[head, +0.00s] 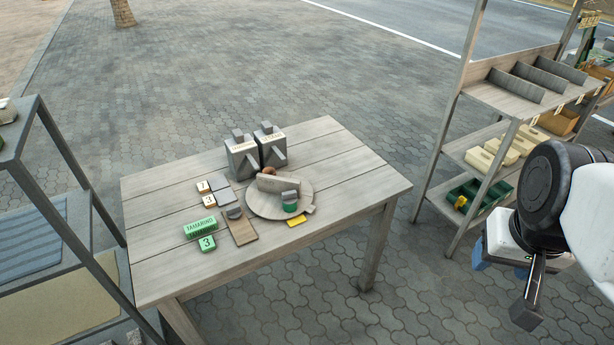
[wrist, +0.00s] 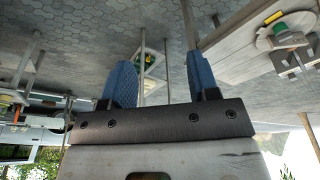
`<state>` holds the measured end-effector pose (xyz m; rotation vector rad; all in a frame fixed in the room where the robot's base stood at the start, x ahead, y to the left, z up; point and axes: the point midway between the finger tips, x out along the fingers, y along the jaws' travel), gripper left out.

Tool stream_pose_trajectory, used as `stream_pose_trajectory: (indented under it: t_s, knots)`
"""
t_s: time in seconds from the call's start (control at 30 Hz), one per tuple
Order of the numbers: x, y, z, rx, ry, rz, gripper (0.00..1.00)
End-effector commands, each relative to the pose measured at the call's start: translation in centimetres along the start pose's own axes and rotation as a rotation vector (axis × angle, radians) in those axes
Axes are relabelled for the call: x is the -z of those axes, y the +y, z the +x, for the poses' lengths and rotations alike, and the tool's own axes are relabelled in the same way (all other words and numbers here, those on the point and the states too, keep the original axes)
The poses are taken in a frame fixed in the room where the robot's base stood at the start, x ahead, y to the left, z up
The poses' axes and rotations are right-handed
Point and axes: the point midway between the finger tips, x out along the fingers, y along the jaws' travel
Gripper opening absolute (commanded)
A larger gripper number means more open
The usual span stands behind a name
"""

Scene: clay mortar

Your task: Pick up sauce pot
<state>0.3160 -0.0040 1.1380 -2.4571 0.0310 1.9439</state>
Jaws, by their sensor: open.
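A small round pot-like item, green below with a grey top (head: 289,201), stands on the round wooden board (head: 262,207) on the table. It may be the sauce pot, but I cannot tell for certain. Its green part also shows at the upper right of the wrist view (wrist: 281,29). My gripper (head: 500,264) is at the right of the head view, well away from the table and near the right shelf. In the wrist view its two blue fingers (wrist: 157,64) are apart with nothing between them.
The wooden table (head: 340,165) also holds two grey boxes with handles (head: 242,158), green blocks (head: 200,228), numbered tiles and a wooden bar lying on the board. The right shelf (head: 515,100) carries trays, including a green one (head: 478,195). Another shelf (head: 45,215) stands left. Paved floor between is clear.

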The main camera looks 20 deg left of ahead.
Motion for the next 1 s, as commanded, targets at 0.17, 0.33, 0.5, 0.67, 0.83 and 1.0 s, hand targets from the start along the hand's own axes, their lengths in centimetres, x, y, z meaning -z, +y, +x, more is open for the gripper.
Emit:
stream_pose_trajectory:
  t_s: [0.17, 0.33, 0.5, 0.67, 0.83, 1.0]
  knots:
    - [0.3, -0.4, 0.2, 0.018, -0.009, 0.011, 0.55]
    - [1.4, -2.2, 1.3, 0.090, -0.044, 0.062, 0.55]
    - [3.5, -5.7, 3.0, 0.217, -0.112, 0.162, 0.55]
    - [6.0, -9.8, 5.1, 0.356, -0.200, 0.292, 0.55]
    - [8.7, -14.2, 7.3, 0.490, -0.300, 0.446, 0.55]
    - [11.3, -18.6, 9.9, 0.605, -0.405, 0.610, 0.55]
